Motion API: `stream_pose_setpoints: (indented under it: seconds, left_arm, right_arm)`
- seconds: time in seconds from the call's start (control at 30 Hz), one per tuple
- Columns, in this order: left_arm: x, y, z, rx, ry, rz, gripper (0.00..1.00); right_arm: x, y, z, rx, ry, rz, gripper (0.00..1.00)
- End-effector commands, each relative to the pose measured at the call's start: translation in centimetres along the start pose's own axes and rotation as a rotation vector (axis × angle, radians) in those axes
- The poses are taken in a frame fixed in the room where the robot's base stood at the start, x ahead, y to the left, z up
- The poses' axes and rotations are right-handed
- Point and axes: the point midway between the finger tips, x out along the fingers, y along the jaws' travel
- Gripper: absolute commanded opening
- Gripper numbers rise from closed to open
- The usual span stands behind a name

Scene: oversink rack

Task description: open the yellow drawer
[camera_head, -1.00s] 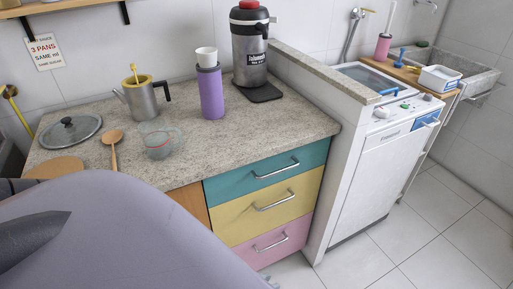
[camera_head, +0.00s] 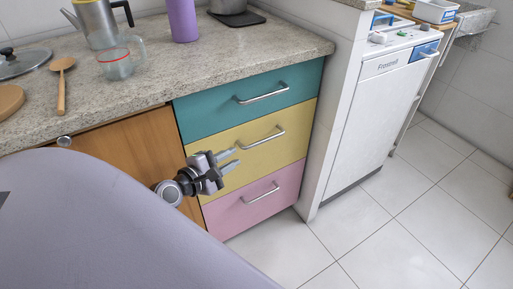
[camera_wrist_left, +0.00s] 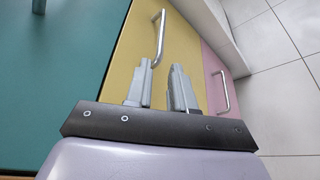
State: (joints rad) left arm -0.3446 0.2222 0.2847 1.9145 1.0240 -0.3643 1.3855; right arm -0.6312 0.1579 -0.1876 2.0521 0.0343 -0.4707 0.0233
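The yellow drawer (camera_head: 292,150) is the middle one of a stack of three and is closed, with a metal bar handle (camera_head: 262,137) across its front. It also shows in the left wrist view (camera_wrist_left: 138,48), with its handle (camera_wrist_left: 160,38) beyond the fingertips. My left gripper (camera_head: 231,159) is in front of the yellow drawer, left of the handle and a little below it. In the left wrist view its two fingers (camera_wrist_left: 162,66) stand apart with nothing between them, short of the handle. My right gripper is not in view.
A teal drawer (camera_head: 225,110) is above and a pink drawer (camera_head: 285,195) below, both closed with bar handles. A wooden cabinet door (camera_head: 130,152) is to the left. A white dishwasher (camera_head: 370,115) stands to the right. The tiled floor (camera_head: 400,230) in front is clear.

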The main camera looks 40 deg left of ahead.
Motion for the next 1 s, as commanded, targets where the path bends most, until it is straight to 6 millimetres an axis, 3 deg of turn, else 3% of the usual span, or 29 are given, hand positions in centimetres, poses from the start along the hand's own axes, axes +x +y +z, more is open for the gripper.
stream_pose_setpoints:
  seconds: [0.6, 0.8, 1.0]
  left_arm:
    - [8.9, -0.1, 0.1, 0.004, -0.001, 0.000, 0.23]
    - [10.7, -0.1, 0.1, 0.005, -0.001, -0.002, 0.23]
    - [11.3, -0.1, 0.1, 0.006, 0.000, -0.002, 0.23]
  right_arm:
    - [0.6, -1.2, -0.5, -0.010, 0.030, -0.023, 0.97]
    - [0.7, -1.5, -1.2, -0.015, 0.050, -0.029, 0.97]
    - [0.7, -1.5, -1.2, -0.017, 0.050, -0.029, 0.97]
